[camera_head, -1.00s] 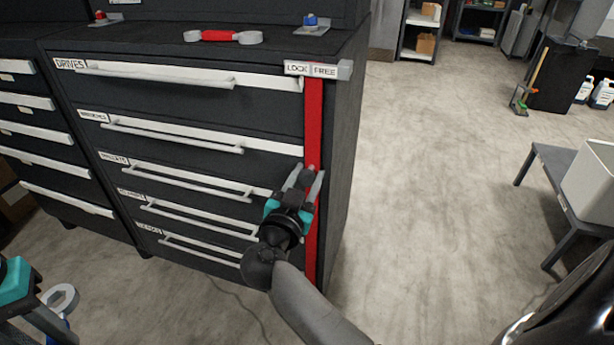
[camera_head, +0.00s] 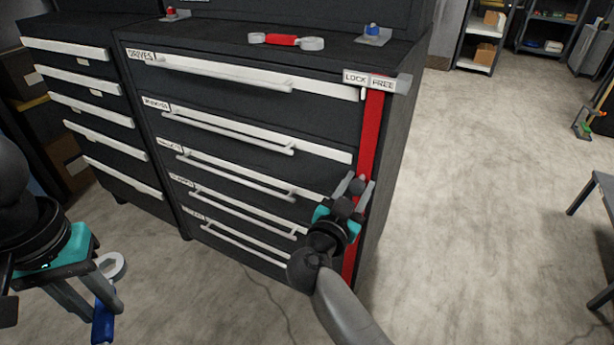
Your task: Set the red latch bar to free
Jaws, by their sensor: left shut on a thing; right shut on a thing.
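The red latch bar (camera_head: 371,135) runs down the right front edge of the dark drawer cabinet (camera_head: 405,120). Its top end sits below the LOCK/FREE label (camera_head: 370,81), under the FREE side. My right gripper (camera_head: 356,188) is at the lower part of the bar, its fingers on either side of a dark grip, shut on the bar. It hides part of the bar there. My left gripper (camera_head: 97,303) is at the lower left, away from the cabinet, shut on a wrench with a blue handle (camera_head: 103,323) and a grey ring end (camera_head: 112,266).
Several drawers with long white handles (camera_head: 225,73) face me, all shut. A red-handled wrench (camera_head: 283,41) lies on top between a red-knobbed holder (camera_head: 172,14) and a blue-knobbed one (camera_head: 373,34). Open floor lies to the right, with a grey table (camera_head: 602,190) at the edge.

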